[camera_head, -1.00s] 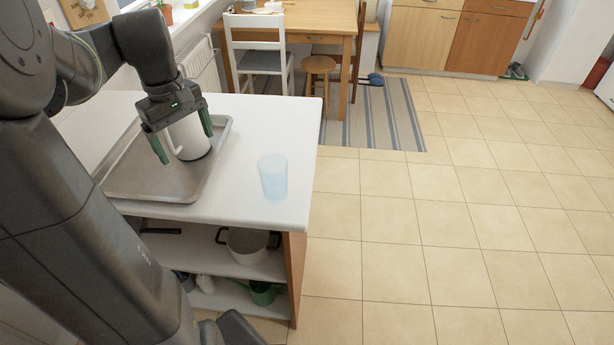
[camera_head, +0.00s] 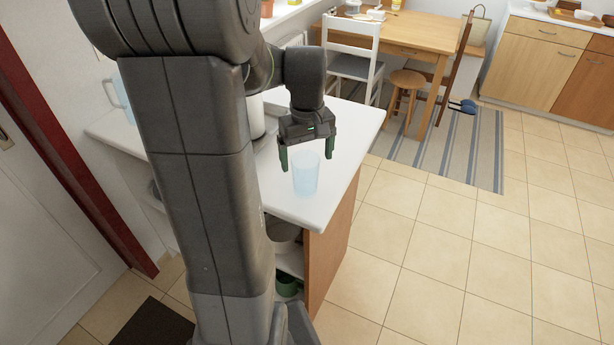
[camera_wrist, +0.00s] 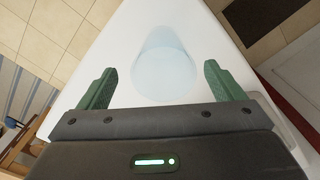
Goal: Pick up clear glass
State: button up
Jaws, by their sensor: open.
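The clear glass (camera_head: 306,174) is a bluish see-through tumbler, upright on the white counter (camera_head: 340,125) near its front right corner. My gripper (camera_head: 306,160) is open, its green fingers spread, above and just behind the glass in the head view. In the wrist view the glass (camera_wrist: 162,62) lies ahead of the gap between the open fingers (camera_wrist: 156,86), roughly centred. Nothing is held. In the head view the glass partly overlaps the space between the fingers; whether they touch it I cannot tell.
A white cylindrical container (camera_head: 256,118) stands on the counter left of my gripper, partly hidden by my arm. A light blue pitcher (camera_head: 120,98) stands at the far left. A green item (camera_head: 287,285) is on the shelf below. The floor at right (camera_head: 440,260) is clear.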

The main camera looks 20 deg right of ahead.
jog(key=shift+a+f, duration=0.15)
jog(key=shift+f, duration=2.85)
jog(key=shift+w, duration=0.1)
jog(key=c, duration=1.2)
